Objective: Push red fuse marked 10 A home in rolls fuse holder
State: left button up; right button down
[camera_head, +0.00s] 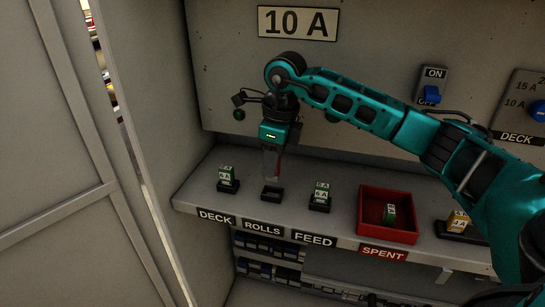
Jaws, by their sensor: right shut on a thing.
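My right gripper (272,184) points straight down over the black rolls fuse holder (271,194), above the ROLLS label (263,229). It is shut on the red fuse (279,166), of which only a narrow red strip shows beside the fingers. The 10 A marking on the fuse is hidden. The fingertips are at or just above the holder, and I cannot tell how deep the fuse sits. My left gripper is not in view.
Green fuses stand in the deck holder (228,178) and feed holder (320,198) on either side. A red SPENT tray (375,192) holds a green fuse (389,214). A yellow fuse (459,219) stands at right. Behind are a 10 A sign (298,23) and an ON/OFF switch (432,93).

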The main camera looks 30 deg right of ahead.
aim_at(273, 180)
jog(key=shift+f+b, duration=0.55)
jog(key=shift+f, duration=0.55)
jog(key=shift+f+b, duration=0.95)
jog(key=shift+f, duration=0.5)
dwell(0.6)
jog(key=c, duration=0.8)
grip_release()
jog(key=shift+c, duration=0.2)
notch_tip(273, 180, up, 13)
jog(key=s+d, duration=0.1)
jog(key=shift+p, duration=0.4)
jog(key=shift+s+f, duration=0.1)
